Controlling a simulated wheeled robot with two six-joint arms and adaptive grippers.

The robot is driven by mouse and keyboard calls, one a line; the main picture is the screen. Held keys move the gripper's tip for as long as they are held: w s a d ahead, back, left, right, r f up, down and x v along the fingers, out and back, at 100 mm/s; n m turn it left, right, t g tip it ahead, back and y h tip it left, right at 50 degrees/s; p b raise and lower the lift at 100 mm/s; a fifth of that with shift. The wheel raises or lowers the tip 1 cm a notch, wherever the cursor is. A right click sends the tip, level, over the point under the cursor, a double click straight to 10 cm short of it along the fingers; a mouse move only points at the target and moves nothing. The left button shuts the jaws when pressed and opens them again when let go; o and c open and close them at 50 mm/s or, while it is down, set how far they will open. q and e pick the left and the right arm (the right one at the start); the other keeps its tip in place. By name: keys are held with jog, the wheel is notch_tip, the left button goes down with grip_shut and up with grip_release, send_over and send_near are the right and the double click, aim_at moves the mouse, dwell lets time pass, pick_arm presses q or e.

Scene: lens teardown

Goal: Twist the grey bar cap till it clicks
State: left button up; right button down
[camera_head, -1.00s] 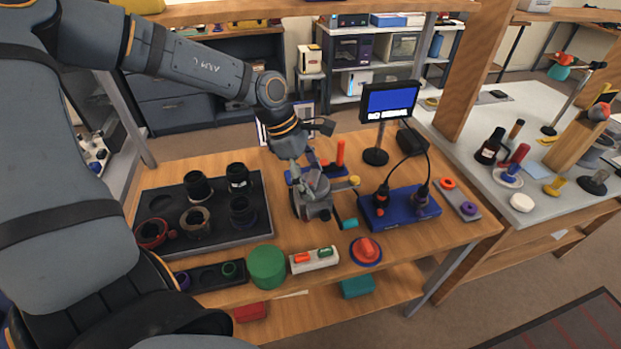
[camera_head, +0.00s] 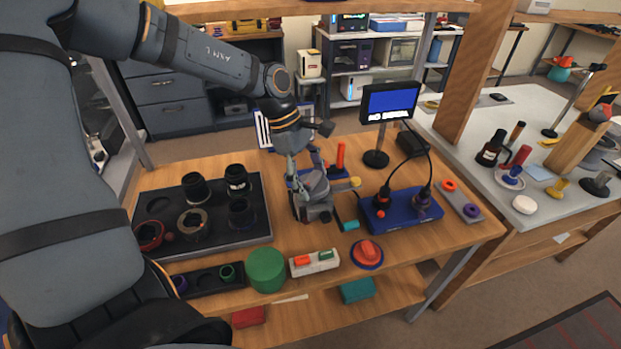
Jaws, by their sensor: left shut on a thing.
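The grey bar cap (camera_head: 315,182) sits on top of a dark grey device (camera_head: 318,212) in the middle of the workbench. My left gripper (camera_head: 313,172) comes down on it from above. Its fingers are shut on the cap, which they partly hide. A yellow knob (camera_head: 354,182) sticks out to the right at the device, and a teal piece (camera_head: 349,225) lies by its front right. My right gripper is not in view.
A black tray (camera_head: 255,222) with several lens rings stands left of the device. A blue box (camera_head: 400,212) with cables is to the right, below a monitor (camera_head: 389,101). A green cylinder (camera_head: 266,270), a white switch block (camera_head: 314,262) and a red knob (camera_head: 367,252) line the front.

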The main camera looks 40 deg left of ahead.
pick_arm(q)
jog(key=shift+f+m, duration=0.15)
jog(key=shift+m, duration=0.15)
jog(key=c, duration=0.3)
jog(key=o, duration=1.4)
jog(key=shift+c, duration=0.2)
